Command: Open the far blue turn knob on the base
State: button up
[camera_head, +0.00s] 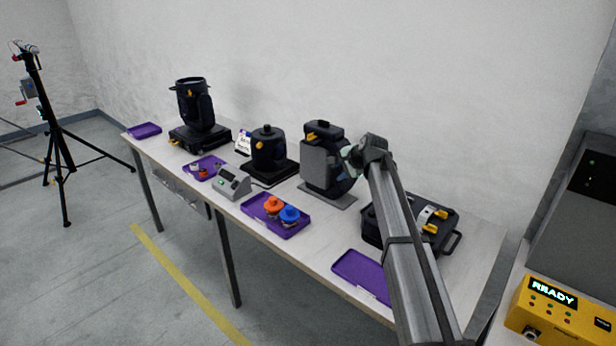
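A black base (448,222) with a side handle lies at the right end of the table. It has yellow parts (431,228) and a pale ring-shaped piece on top. My arm crosses in front of its left part and hides some of it. I cannot make out a blue turn knob on this base. A blue knob-like piece (289,215) sits in a purple tray, beside an orange one (273,204). My gripper (351,157) is small in view, by the right side of the upright black and grey unit (318,165). I cannot tell whether it touches that unit.
The table (325,230) also holds a black lamp on a base (198,137), a black cylinder unit (268,150), a grey control box (231,183) and purple trays (350,266). A yellow READY box (565,312) stands at the lower right. A tripod stands on the left.

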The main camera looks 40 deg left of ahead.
jog(key=s+a+f+n+t+y, duration=0.1)
jog(key=s+a+n+y, duration=0.1)
jog(key=s+a+n, duration=0.4)
jog(key=shift+s+a+f+n, duration=0.3)
jog(key=shift+s+a+n, duration=0.1)
jog(key=shift+s+a, duration=0.45)
